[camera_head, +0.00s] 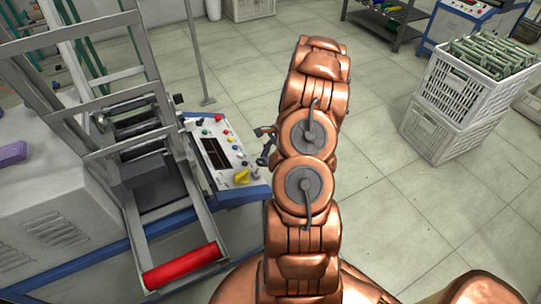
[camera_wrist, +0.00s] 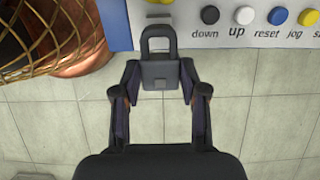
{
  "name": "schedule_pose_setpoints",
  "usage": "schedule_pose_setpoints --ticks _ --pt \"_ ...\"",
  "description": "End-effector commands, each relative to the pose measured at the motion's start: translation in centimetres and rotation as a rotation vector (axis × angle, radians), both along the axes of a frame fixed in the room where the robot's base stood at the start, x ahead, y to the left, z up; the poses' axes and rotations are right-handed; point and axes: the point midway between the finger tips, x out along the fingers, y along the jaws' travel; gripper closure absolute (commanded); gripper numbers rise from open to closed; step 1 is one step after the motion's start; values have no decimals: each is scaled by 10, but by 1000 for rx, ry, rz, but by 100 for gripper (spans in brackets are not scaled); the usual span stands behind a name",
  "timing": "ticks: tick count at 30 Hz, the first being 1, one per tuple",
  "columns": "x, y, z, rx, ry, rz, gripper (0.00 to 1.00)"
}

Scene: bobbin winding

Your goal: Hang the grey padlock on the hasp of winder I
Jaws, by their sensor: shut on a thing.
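The grey padlock (camera_wrist: 160,77) is held between the two fingers of my gripper (camera_wrist: 160,88) in the wrist view. Its closed-looking shackle points up in the picture and overlaps the lower edge of the winder's control panel (camera_wrist: 225,33). A small grey metal piece (camera_wrist: 159,15) shows just above the shackle; I cannot tell whether it is the hasp or whether they touch. In the head view my gripper (camera_head: 266,146) is beside the right edge of the control panel (camera_head: 222,132), partly hidden by my arm. The padlock cannot be made out there. No winder letter is readable.
The panel carries a black button (camera_wrist: 210,14), white, blue and yellow buttons, and a yellow knob (camera_head: 242,176). A red roller (camera_head: 182,266) lies at the winder's front. Stacked white crates (camera_head: 437,128) stand at right. The tiled floor between is clear.

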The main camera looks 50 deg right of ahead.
Motion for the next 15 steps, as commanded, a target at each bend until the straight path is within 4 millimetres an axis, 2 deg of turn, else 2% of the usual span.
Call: schedule_pose_setpoints --ticks 15 --pt "2 5 -12 1 1 0 100"
